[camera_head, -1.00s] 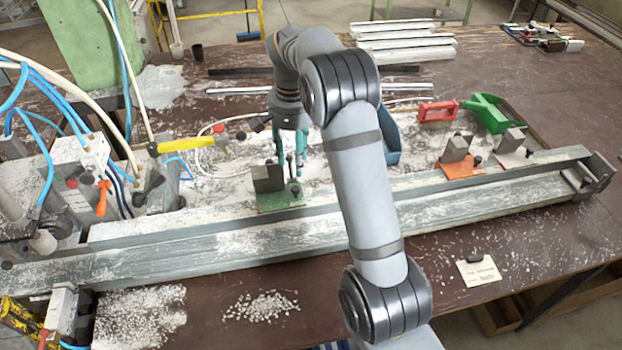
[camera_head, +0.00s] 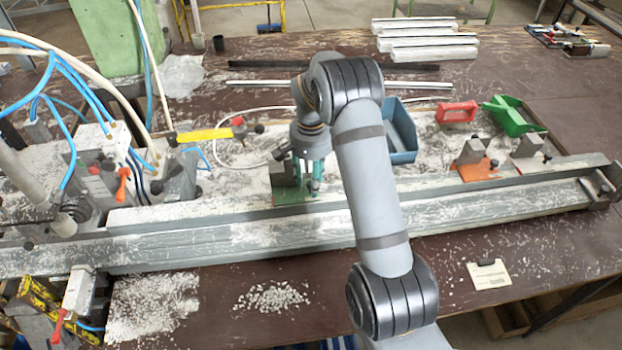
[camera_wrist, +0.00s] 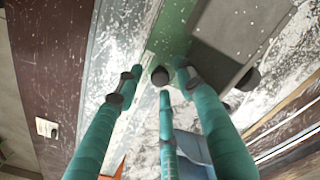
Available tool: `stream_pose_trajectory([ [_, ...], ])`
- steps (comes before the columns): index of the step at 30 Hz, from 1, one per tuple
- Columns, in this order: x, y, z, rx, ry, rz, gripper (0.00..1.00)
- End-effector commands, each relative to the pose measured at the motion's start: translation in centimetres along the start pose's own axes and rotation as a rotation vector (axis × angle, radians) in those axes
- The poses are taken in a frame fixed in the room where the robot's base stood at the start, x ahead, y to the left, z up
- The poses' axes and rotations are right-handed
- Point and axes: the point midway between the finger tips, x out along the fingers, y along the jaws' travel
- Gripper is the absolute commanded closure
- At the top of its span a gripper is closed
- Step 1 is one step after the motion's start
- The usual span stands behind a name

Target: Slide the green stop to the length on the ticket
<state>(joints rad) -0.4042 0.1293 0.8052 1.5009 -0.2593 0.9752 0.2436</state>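The green stop (camera_head: 293,197) is a green plate with a grey block, sitting on the back rail of the long grey channel (camera_head: 230,240). My gripper (camera_head: 308,178) has teal fingers and points down at the right part of this stop. In the wrist view, the spread fingers of my gripper (camera_wrist: 155,85) surround a small black knob (camera_wrist: 160,76) on the green plate (camera_wrist: 172,38). Gaps show between the knob and the fingertips; I cannot tell their heights. The ticket (camera_head: 489,274), a cream card with a black clip, lies front right; its writing is unreadable.
An orange stop (camera_head: 478,170) and a grey stop (camera_head: 528,150) stand farther right along the rail. A blue bin (camera_head: 402,135) is behind my arm. A yellow-handled tool (camera_head: 205,134) and hoses are at left. White chips (camera_head: 272,298) lie in front.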

Motion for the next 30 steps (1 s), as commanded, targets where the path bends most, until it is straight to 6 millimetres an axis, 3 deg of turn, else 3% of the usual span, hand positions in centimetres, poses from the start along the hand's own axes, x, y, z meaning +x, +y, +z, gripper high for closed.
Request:
stream_pose_trajectory([
  [18, -0.05, 0.00, -0.01, 0.000, 0.000, 0.000, 1.00],
  [30, -0.06, -0.01, -0.01, 0.000, 0.000, 0.000, 1.00],
])
